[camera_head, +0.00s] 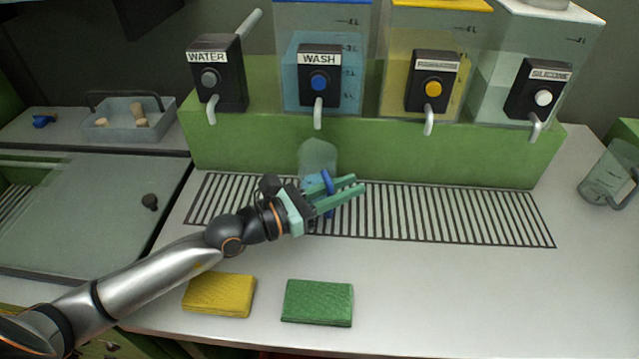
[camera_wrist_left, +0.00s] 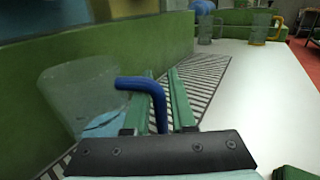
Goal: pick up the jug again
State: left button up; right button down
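A clear jug (camera_head: 318,156) with a blue handle (camera_head: 328,181) stands on the slatted drain grid below the WASH tap (camera_head: 318,112). In the left wrist view the jug (camera_wrist_left: 80,88) is at the left, with some pale blue liquid low inside. My left gripper (camera_head: 350,188) is at the handle side. Its two green fingers (camera_wrist_left: 160,105) lie on either side of the blue handle (camera_wrist_left: 158,100), with a gap showing, so it looks open. The gripper hides part of the jug in the head view. My right gripper is not in view.
The drain grid (camera_head: 450,217) runs along the green dispenser stand (camera_head: 400,150). More taps hang above it. Another jug (camera_head: 607,178) stands at the far right. Yellow (camera_head: 219,295) and green (camera_head: 318,302) cloths lie in front. A tray (camera_head: 128,122) holds corks.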

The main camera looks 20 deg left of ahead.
pick_arm(q)
grip_shut()
jog(key=shift+r, duration=0.1)
dwell(1.1)
